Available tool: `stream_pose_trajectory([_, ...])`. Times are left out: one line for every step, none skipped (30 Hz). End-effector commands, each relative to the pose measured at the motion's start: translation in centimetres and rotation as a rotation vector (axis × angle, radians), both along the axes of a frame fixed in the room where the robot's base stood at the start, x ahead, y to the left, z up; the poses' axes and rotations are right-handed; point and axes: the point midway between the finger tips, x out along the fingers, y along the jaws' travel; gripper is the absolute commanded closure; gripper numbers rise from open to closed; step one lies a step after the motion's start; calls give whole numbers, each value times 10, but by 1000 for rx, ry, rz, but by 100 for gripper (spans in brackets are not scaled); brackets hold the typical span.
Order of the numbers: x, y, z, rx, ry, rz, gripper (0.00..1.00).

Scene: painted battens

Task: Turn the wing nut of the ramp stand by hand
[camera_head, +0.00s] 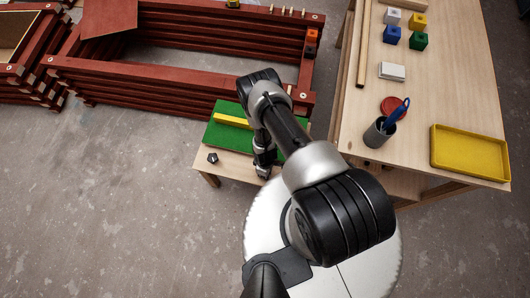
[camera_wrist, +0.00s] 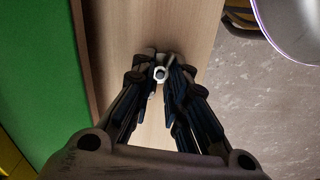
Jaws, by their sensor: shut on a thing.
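The ramp stand shows in the head view as a green board (camera_head: 222,135) with a yellow strip (camera_head: 232,120) along it, on a low wooden table. My gripper (camera_head: 264,172) points down at the front right of this table. In the wrist view my gripper (camera_wrist: 160,76) is shut on the wing nut (camera_wrist: 160,74), a small light metal piece with a round hole, seen between the fingertips above pale wood. The fingertips hide part of its sides. The green board (camera_wrist: 35,70) is at the left in the wrist view. The wing nut is hidden behind my arm in the head view.
A small dark knob-like piece (camera_head: 212,158) sits on the low table's left part. A larger wooden table (camera_head: 440,95) at right holds a pen cup (camera_head: 379,133), a yellow tray (camera_head: 468,154) and several coloured blocks. Red battens (camera_head: 150,100) stand stacked behind. Floor at left is clear.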

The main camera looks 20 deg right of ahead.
Motion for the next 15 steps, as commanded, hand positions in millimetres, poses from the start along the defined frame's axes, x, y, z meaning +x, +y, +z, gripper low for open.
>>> stream_pose_trajectory([0, 0, -1, -1, 1, -46, 100])
stream_pose_trajectory([0, 0, -1, 0, 0, -74, 100])
stream_pose_trajectory([0, 0, -1, 0, 0, -112, 100])
stream_pose_trajectory([0, 0, -1, 0, 0, -140, 100])
stream_pose_trajectory([0, 0, -1, 0, 0, -169, 100])
stream_pose_trajectory([0, 0, -1, 0, 0, -207, 100])
stream_pose_trajectory([0, 0, -1, 0, 0, -235, 100])
stream_pose_trajectory([0, 0, -1, 0, 0, -264, 100])
stream_pose_trajectory([0, 0, -1, 0, 0, -302, 100])
stream_pose_trajectory([0, 0, -1, 0, 0, -330, 100])
stream_pose_trajectory([0, 0, -1, 0, 0, -359, 100])
stream_pose_trajectory([0, 0, -1, 0, 0, -397, 100])
stream_pose_trajectory([0, 0, -1, 0, 0, -425, 100])
stream_pose_trajectory([0, 0, -1, 0, 0, -454, 100])
stream_pose_trajectory([0, 0, -1, 0, 0, -491, 100])
